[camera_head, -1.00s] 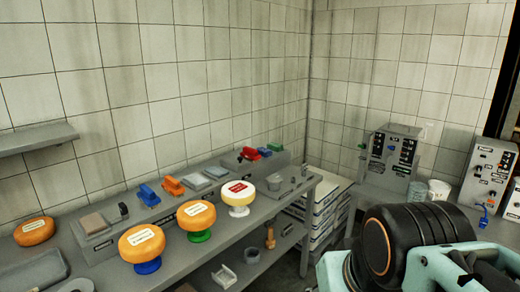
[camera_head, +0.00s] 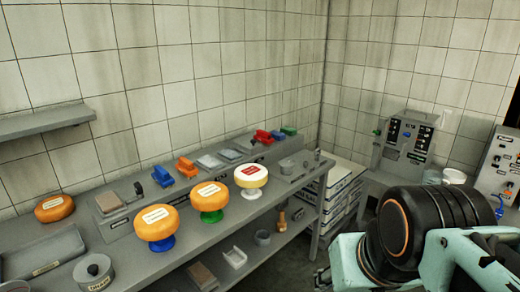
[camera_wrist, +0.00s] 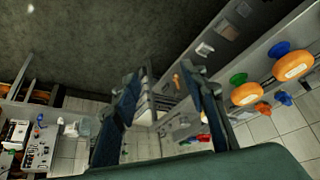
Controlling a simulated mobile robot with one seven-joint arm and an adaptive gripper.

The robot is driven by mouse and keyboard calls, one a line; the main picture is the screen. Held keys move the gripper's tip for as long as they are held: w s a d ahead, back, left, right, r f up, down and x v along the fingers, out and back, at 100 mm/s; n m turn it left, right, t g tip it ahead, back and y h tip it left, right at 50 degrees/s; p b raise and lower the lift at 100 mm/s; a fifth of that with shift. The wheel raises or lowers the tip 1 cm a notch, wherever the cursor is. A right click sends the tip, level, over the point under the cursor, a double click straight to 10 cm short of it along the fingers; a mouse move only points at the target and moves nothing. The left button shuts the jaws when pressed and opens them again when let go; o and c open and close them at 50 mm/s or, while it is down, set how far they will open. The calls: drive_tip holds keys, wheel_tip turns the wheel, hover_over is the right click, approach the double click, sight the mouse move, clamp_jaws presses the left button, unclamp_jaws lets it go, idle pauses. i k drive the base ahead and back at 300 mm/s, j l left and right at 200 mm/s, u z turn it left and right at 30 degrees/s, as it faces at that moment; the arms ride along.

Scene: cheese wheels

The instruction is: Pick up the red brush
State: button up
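A small red brush-like object (camera_head: 262,136) lies on the raised back ledge of the grey counter, towards its far right end. In the head view my arm fills the lower right, and the gripper itself is not clear. The gripper is well apart from the red object.
Cheese wheels on blue, green (camera_head: 211,202) and white stands line the counter front. Another cheese wheel (camera_head: 54,208) sits at left. Blue (camera_head: 162,176) and orange (camera_head: 187,167) brush-like objects lie behind. Stacked white boxes (camera_head: 342,188) and a control machine (camera_head: 408,140) are at right.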

sight(262, 138)
drive_tip(key=i+l, duration=0.15)
drive_tip(key=i, duration=0.3)
drive_tip(key=i+l+u, duration=0.1)
drive_tip(key=i, duration=0.35)
drive_tip(key=i+l, duration=0.2)
drive_tip(key=i, duration=0.2)
drive_tip(key=i+l+u, duration=0.15)
drive_tip(key=i, duration=0.3)
drive_tip(key=i+l+u, duration=0.4)
drive_tip(key=i+l, duration=0.55)
drive_tip(key=j+z, duration=0.15)
drive_tip(key=z, duration=0.15)
